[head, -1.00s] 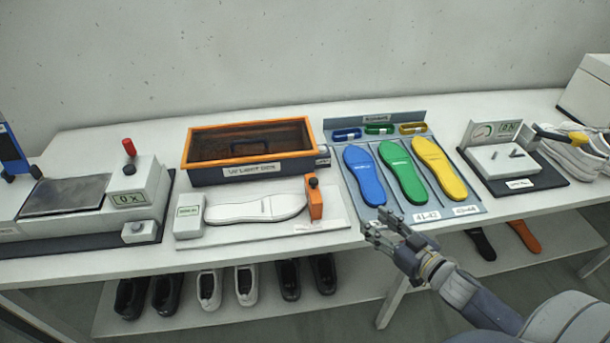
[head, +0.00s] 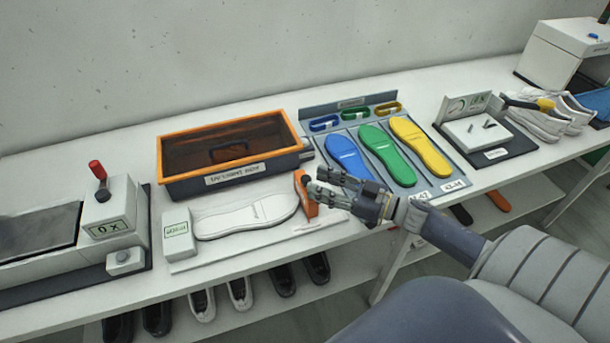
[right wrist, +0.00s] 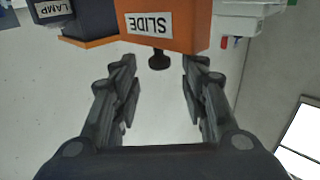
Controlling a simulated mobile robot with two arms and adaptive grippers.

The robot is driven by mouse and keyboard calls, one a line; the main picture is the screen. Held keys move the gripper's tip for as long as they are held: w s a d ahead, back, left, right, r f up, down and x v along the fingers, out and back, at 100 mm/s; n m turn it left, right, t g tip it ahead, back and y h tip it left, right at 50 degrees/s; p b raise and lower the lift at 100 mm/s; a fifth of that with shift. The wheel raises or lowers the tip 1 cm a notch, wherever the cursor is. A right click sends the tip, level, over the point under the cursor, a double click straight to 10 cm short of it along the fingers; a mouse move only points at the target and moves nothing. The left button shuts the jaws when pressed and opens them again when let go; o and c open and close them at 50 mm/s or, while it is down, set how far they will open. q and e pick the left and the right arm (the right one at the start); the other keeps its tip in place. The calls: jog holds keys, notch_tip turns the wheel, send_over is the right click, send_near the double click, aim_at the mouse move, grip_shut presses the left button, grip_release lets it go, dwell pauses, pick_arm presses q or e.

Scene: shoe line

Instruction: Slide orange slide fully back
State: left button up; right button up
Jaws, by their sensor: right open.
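The orange slide (head: 306,194) stands at the right end of the white measuring board (head: 315,222), just right of the toe of a white sole (head: 247,215). My right gripper (head: 322,187) is open at the slide's right side and partly covers it in the head view. In the right wrist view the slide (right wrist: 187,28), labelled SLIDE, is ahead with a dark knob (right wrist: 158,60) below it. The open fingers (right wrist: 158,85) are on either side of the knob's line, with a gap to it. My left gripper is not in view.
The orange-rimmed UV box (head: 232,181) stands behind the board. A rack with blue, green and yellow insoles (head: 386,152) is to the right, close to my right gripper. A lever press (head: 104,215) is at the left. Shoes stand on the shelf below.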

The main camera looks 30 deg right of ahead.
aim_at(306, 178)
jog(key=x, duration=0.4)
jog(key=shift+p, duration=0.35)
jog(key=shift+w+a, duration=0.1)
jog(key=shift+w, duration=0.15)
jog(key=shift+w+a, duration=0.1)
jog(key=c, duration=0.9)
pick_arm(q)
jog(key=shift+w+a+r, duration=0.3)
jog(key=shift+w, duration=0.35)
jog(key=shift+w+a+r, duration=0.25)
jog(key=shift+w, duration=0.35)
pick_arm(e)
grip_shut()
